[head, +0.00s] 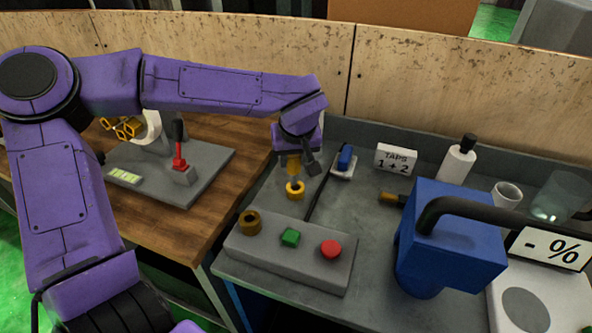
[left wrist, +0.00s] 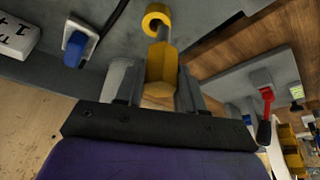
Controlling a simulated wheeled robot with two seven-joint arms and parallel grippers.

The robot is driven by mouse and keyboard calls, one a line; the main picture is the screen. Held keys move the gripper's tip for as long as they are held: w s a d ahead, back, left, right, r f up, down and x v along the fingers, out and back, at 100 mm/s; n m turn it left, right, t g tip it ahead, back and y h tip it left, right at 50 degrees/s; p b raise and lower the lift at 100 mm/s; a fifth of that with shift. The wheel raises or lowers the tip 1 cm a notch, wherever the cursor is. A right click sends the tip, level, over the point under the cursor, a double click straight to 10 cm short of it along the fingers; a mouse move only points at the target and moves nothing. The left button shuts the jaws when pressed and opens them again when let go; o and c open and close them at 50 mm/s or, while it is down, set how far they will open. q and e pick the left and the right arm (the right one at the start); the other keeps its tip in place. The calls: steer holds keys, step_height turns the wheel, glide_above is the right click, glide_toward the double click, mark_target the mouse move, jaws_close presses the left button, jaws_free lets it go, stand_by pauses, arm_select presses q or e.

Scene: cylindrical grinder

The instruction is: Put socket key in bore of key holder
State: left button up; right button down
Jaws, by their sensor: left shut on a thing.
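My left gripper (head: 298,164) is shut on the socket key (head: 295,188) and holds it above the grey bench, behind the grey control box. The key has a yellow faceted handle (left wrist: 161,72), a short grey shaft and a yellow ring-shaped end. In the left wrist view the gripper's fingers (left wrist: 160,88) stand either side of the handle. A brass collar with a dark opening (head: 250,222), which looks like the key holder's bore, sits on the box's left end. The key's end is behind and right of the collar in the head view, apart from it. My right gripper is not in view.
The grey control box (head: 290,262) also carries a green button (head: 290,238) and a red button (head: 331,249).

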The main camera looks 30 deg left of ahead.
mark_target(295, 171)
arm_select(q)
steer(key=w+f, duration=0.1)
steer(key=w+a+f, duration=0.1)
steer(key=f, duration=0.1)
steer(key=shift+w+a+f, duration=0.1)
steer(key=shift+w, duration=0.1)
step_height(295, 171, down, 3)
steer(key=shift+w+f, duration=0.15)
steer(key=shift+f, duration=0.05)
steer(key=shift+w+a+f, duration=0.1)
steer(key=shift+w+f, duration=0.05)
steer(key=o, duration=1.1)
steer(key=shift+f, duration=0.1)
steer(key=v, duration=1.2)
